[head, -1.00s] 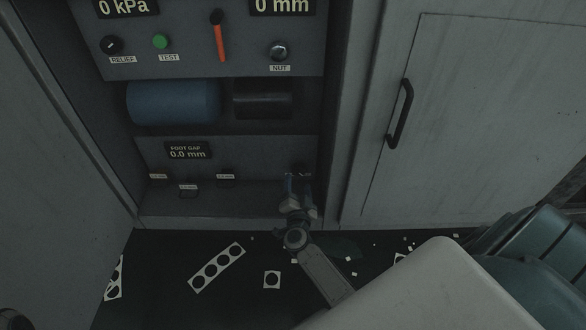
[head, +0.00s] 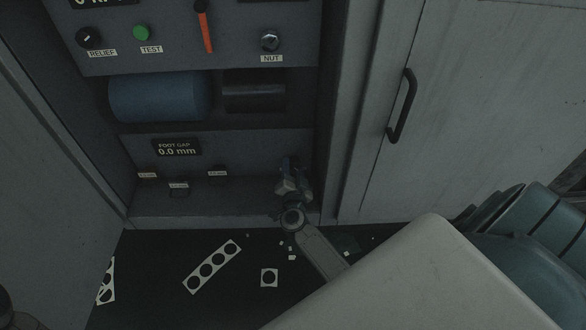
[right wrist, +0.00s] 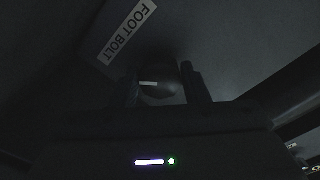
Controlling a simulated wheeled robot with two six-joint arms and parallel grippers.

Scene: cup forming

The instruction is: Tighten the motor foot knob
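The motor foot knob, dark and rounded with a pale mark, shows in the right wrist view (right wrist: 160,82) beside a white FOOT BOLT label (right wrist: 124,30). My right gripper (right wrist: 162,88) has one finger on each side of the knob, and the knob fills the gap between them. In the head view my right gripper (head: 288,168) is at the right end of the lower panel and hides the knob. The foot gap display (head: 177,148) reads 0.0 mm.
A blue cylinder motor (head: 160,97) sits in the recess above the lower panel. Higher up are a green TEST button (head: 141,33), a RELIEF knob (head: 89,37), an orange lever (head: 205,28) and a NUT (head: 269,41). A cabinet door with a black handle (head: 402,106) stands right. Punched scraps (head: 211,266) lie on the floor.

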